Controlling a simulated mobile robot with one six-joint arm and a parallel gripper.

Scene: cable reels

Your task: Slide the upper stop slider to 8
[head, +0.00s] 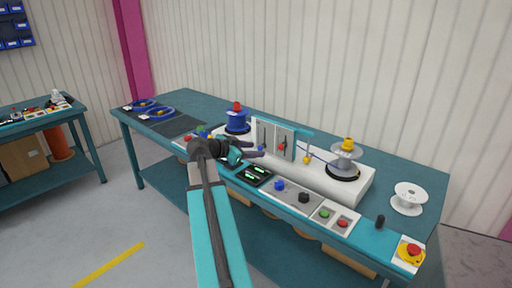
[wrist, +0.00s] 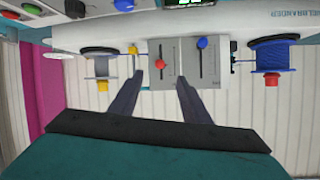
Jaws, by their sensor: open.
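The slider panel (head: 274,138) stands upright on the white machine, with two vertical slots. One slider has a red knob (head: 281,147) and the other a blue knob (head: 262,148). In the wrist view, which is upside down, the red knob (wrist: 160,64) and blue knob (wrist: 202,43) sit on dark slots. The scale marks and labels are too small to read, so I cannot tell which is the upper stop slider. My gripper (head: 255,148) is open and empty in front of the panel. In the wrist view its fingertips (wrist: 160,76) frame the red knob, apparently without touching it.
A blue reel (head: 237,121) stands left of the panel, and a grey reel with a yellow top (head: 346,157) right of it. A control strip (head: 305,199) with knobs and buttons lies in front. A white spool (head: 408,198) and emergency stop (head: 410,252) are at right.

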